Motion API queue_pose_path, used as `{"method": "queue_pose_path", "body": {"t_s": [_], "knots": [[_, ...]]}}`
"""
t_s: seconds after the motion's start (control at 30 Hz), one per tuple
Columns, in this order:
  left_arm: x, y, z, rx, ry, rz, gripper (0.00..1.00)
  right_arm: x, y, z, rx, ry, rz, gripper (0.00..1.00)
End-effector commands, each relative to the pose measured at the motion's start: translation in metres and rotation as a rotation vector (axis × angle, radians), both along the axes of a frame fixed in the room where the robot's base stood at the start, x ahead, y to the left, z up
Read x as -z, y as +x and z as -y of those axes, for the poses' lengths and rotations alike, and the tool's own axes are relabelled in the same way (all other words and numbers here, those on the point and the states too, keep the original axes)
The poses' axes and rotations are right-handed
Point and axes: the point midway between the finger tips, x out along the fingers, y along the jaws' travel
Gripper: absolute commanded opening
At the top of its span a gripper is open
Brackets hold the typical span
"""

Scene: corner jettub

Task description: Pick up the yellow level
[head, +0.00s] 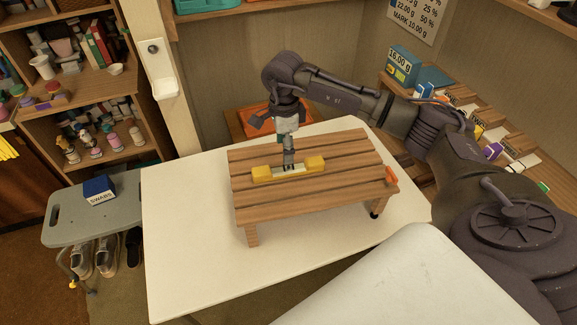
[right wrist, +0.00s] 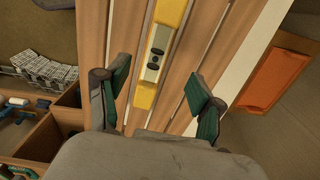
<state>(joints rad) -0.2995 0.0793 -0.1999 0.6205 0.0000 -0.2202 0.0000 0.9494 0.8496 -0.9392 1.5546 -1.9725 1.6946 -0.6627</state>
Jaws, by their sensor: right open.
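The yellow level (head: 315,163) lies flat on a small slatted wooden bench (head: 345,189), with a paler middle section between its yellow ends. My right gripper (head: 289,167) points down over the middle of the level in the head view. In the right wrist view the level (right wrist: 145,97) runs lengthwise between the two green-padded fingers of the right gripper (right wrist: 157,100). The fingers are wide apart, with clear gaps to the level on both sides. The exact height of the fingertips above the bench is hard to tell. My left gripper is not in view.
The bench stands on a white table (head: 190,215). A small orange item (head: 390,175) is at the bench's right edge. A grey stool (head: 75,218) with a blue box (head: 98,190) stands left. Shelves fill the left and right sides. The table's left part is clear.

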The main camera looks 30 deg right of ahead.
Motion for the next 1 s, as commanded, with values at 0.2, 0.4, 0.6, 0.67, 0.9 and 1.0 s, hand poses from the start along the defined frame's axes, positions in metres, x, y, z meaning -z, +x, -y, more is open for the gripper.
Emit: {"method": "queue_pose_path", "body": {"t_s": [0.2, 0.4, 0.6, 0.67, 0.9, 1.0], "knots": [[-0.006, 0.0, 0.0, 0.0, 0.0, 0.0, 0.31, 0.02, 0.0, -0.001, -0.001, 0.002, 0.001, 0.67], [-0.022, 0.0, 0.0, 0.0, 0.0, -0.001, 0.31, 0.039, -0.007, 0.004, 0.001, 0.002, -0.005, 0.67], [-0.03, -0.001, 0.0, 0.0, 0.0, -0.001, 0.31, 0.067, -0.008, 0.006, 0.0, 0.002, 0.0, 0.67], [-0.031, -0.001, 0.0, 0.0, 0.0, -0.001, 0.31, 0.071, -0.008, 0.006, -0.001, 0.003, 0.001, 0.67], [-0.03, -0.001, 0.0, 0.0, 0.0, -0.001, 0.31, 0.074, -0.007, 0.006, -0.001, 0.002, 0.002, 0.65], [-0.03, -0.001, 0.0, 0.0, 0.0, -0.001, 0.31, 0.073, -0.007, 0.006, -0.001, 0.002, 0.002, 0.48]]}}
